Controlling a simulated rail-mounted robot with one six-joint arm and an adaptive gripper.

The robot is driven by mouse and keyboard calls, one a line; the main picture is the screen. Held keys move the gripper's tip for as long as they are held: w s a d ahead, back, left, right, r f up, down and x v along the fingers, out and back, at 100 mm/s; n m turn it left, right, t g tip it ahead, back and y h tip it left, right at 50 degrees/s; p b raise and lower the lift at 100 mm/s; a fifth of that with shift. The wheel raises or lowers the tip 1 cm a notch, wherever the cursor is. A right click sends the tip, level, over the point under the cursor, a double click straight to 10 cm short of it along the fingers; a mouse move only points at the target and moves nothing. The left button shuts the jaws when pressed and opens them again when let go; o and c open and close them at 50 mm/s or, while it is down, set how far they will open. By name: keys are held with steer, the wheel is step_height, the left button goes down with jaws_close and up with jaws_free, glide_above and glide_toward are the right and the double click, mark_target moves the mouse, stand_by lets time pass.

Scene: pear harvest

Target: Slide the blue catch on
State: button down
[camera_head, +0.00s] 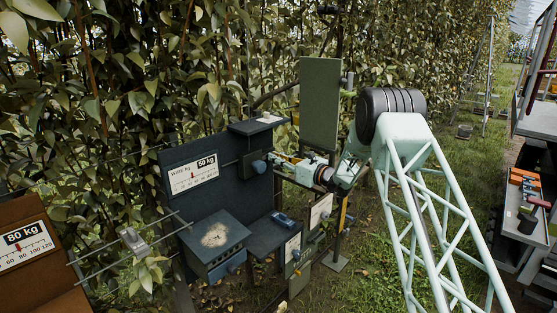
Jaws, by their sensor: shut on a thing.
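A dark blue-grey panel (171,208) stands left of centre against the hedge. A blue knob-like piece, which looks like the blue catch (259,166), sits at the right of a small dark block on this panel. My gripper (271,162) reaches in from the right, with its fingertips at the blue catch. It is shut on the catch as far as the small view shows. The fingertips partly cover the catch, so the exact contact is hard to see.
A 50 kg gauge (193,174) is on the panel. A green upright board (319,104) stands close behind my arm. An 80 kg gauge (24,243) is far left.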

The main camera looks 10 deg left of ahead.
steer(key=shift+s+a+f, duration=0.1)
steer(key=shift+s, duration=0.05)
steer(key=c, duration=2.7)
jaws_free()
steer(key=shift+s+a, duration=0.15)
steer(key=shift+c, duration=0.2)
steer(key=shift+d, duration=0.2)
steer(key=v, duration=1.1)
steer(key=shift+s+d, duration=0.2)
steer(key=shift+d, duration=0.1)
